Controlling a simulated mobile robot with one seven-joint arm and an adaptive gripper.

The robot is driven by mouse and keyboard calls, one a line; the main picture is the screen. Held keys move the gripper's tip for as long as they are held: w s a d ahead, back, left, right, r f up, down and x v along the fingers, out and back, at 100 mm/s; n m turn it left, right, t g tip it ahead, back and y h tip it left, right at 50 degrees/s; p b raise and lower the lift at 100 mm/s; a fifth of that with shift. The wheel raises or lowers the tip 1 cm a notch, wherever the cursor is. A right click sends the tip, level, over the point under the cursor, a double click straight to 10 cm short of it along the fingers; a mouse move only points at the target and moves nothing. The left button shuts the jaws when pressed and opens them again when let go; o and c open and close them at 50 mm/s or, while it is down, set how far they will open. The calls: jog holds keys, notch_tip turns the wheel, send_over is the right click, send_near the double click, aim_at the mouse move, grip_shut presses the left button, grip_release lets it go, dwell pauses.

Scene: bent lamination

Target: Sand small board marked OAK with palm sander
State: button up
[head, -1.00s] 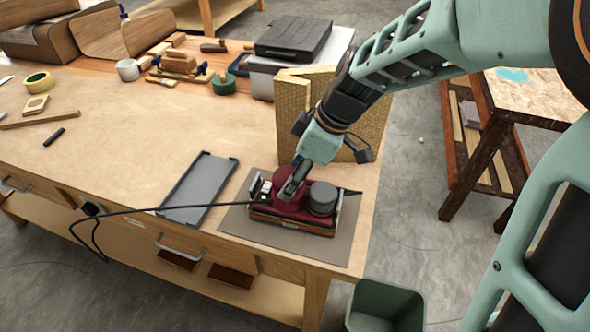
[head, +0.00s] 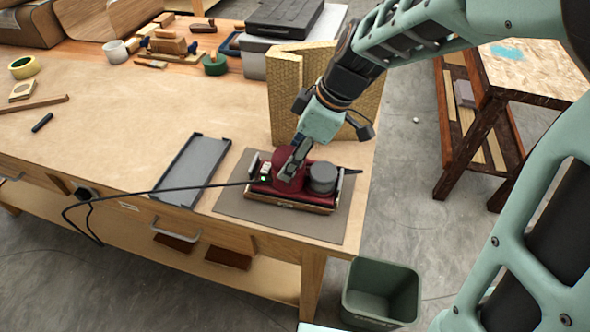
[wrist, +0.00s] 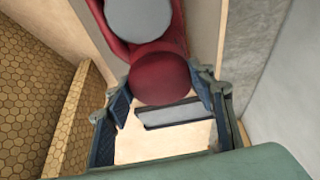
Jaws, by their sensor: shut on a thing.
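The palm sander (head: 289,172) is dark red with a grey round cap and a small green light. It rests over a grey mat (head: 232,205) at the bench's front right corner. A thin light wooden edge (head: 290,204) shows beneath the sander; I cannot tell whether it is the small board, and no OAK marking is legible. My gripper (head: 294,165) is shut on the sander's red knob from above. In the wrist view, the fingers sit on both sides of the red knob (wrist: 160,79). The sander's underside is hidden.
A shallow dark tray (head: 193,168) lies left of the mat. A yellow patterned block (head: 285,98) stands close behind the sander. The black cable (head: 165,190) crosses the tray and hangs over the front edge. A green bin (head: 382,290) stands below the corner. The bench's middle is clear.

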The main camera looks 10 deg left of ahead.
jog(key=shift+a, duration=0.2)
dwell(0.4)
jog(key=shift+a, duration=0.85)
jog(key=shift+a, duration=0.15)
jog(key=shift+d, duration=0.25)
jog(key=shift+w+d, duration=0.1)
jog(key=shift+d, duration=0.25)
jog(key=shift+d+b, duration=0.35)
jog(key=shift+d, duration=0.25)
jog(key=shift+a, duration=1.25)
jog(key=shift+d, duration=0.2)
dwell(0.4)
jog(key=shift+d+b, duration=0.3)
jog(key=shift+d, duration=0.2)
